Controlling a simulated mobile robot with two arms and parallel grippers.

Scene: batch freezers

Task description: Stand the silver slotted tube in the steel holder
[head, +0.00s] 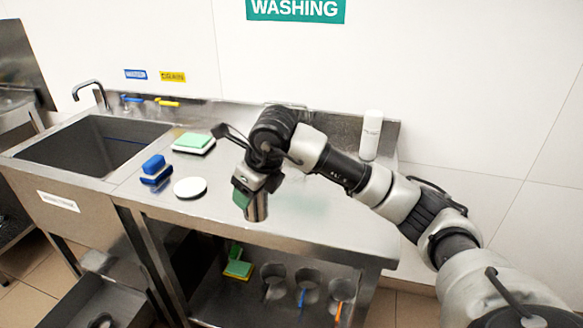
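My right gripper (256,183) reaches in from the right and points down over the front part of the steel counter. A shiny silver cylinder (258,209) shows directly below its fingers, beside a small green patch. I cannot make out slots in it, nor whether the fingers close on it or it stands on the counter. Several round steel holders sit on the lower shelf; one at the right (343,287) has an orange-handled tool in it and the middle one (307,278) a blue-handled tool. I cannot tell which is the task's holder. My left gripper is out of view.
A sink (92,145) is at the left. Blue brushes (155,170), a white disc (190,187) and a green-topped sponge (194,142) lie left of my gripper. A white bottle (371,135) stands at the back right. The counter's right front (335,225) is clear.

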